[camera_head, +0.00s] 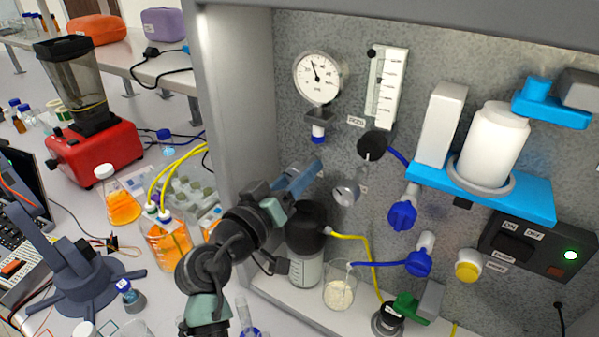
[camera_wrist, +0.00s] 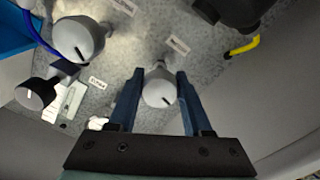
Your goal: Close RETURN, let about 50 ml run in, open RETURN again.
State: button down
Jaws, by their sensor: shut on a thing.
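My gripper (camera_wrist: 159,78) is closed around a small grey round knob (camera_wrist: 158,93) with a dark pointer line, on the speckled panel. In the head view my gripper (camera_head: 314,172) reaches the panel below the pressure gauge (camera_head: 316,75) and hides this knob. A small label (camera_wrist: 178,45) lies by the held knob, too blurred to read, so I cannot confirm that it is RETURN. A larger grey knob (camera_head: 346,192) sits to the right, below a black knob (camera_head: 371,145). A glass beaker (camera_head: 339,292) with pale contents stands on the rig floor; its level is unclear.
A dark-topped bottle (camera_head: 304,268) stands below my gripper. Blue valves (camera_head: 402,214) and blue and yellow tubes (camera_head: 377,263) are close on the right. The cabinet's left wall (camera_head: 232,120) is close to my arm. A flow meter (camera_head: 386,88) hangs above.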

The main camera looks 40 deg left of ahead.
jog(key=n+p, duration=0.1)
jog(key=n, duration=0.4)
jog(key=shift+n+p, duration=0.35)
jog(key=shift+n, duration=0.05)
jog(key=n+p, duration=0.2)
jog(key=n, duration=0.3)
jog(key=shift+r+p, duration=0.15)
jog(key=shift+p, duration=0.25)
jog(key=n+p, duration=0.3)
jog(key=n, duration=0.2)
jog(key=shift+r+n, duration=0.1)
jog(key=shift+n, duration=0.3)
jog(key=shift+n+p, duration=1.5)
jog(key=shift+n, duration=0.6)
jog(key=shift+c, duration=1.6)
grip_release()
